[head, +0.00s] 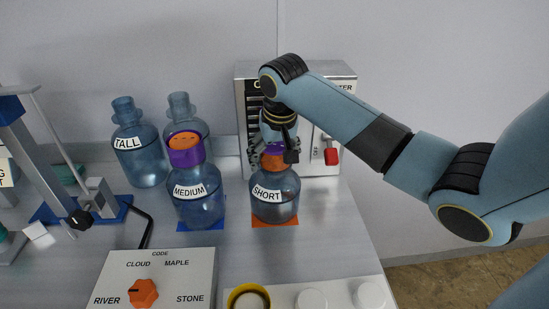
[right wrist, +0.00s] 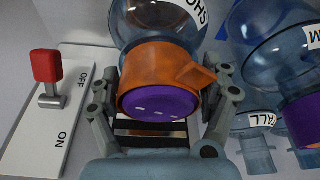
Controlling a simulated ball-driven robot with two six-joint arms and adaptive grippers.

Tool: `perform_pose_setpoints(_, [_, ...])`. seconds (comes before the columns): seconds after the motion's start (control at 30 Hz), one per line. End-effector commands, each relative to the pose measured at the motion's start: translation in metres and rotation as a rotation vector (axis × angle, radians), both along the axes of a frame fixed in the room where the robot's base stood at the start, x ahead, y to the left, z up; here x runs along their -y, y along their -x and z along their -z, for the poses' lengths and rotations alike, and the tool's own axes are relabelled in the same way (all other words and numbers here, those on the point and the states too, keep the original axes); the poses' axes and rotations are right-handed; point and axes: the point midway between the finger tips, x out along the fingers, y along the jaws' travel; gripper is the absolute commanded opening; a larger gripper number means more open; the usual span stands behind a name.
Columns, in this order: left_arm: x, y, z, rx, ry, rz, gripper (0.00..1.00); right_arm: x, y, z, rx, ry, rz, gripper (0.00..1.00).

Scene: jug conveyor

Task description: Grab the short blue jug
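The short blue jug (head: 275,205) stands upright on an orange mat (head: 275,221), its SHORT label facing the head camera. My right gripper (head: 273,155) is over its top, with the fingers down at the lid. In the right wrist view, the jug (right wrist: 160,20) has an orange collar (right wrist: 150,65) and a purple cap (right wrist: 160,103). The fingers of my right gripper (right wrist: 168,85) are spread wide on either side of the collar, very close to it. I cannot tell whether both touch it. My left gripper is not in view.
The medium jug (head: 200,208) stands close at left on a blue mat. The tall jug (head: 146,165) and another blue jug (head: 182,104) are behind. A panel with a red switch (head: 331,156) is behind right. A dial box (head: 155,272) and several white round things (head: 312,299) are in front.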

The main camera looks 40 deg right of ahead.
Motion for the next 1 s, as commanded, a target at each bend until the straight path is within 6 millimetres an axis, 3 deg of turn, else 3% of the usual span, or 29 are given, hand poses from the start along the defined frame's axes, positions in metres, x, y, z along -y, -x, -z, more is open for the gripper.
perform_pose_setpoints(0.03, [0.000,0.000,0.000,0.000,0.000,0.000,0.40,0.000,0.000,0.000,0.000,0.000,0.000,0.57])
perform_pose_setpoints(0.33, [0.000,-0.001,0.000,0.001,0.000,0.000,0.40,0.000,0.000,0.000,0.000,0.000,0.000,0.19])
perform_pose_setpoints(0.67, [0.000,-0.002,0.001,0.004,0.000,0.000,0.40,0.000,0.000,-0.003,0.001,0.000,0.000,0.18])
perform_pose_setpoints(0.77, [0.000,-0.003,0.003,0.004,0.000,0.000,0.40,0.001,-0.001,-0.015,0.004,0.003,-0.001,0.18])
perform_pose_setpoints(1.0, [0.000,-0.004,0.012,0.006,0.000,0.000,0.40,0.000,-0.001,-0.066,0.006,0.001,-0.001,0.18])
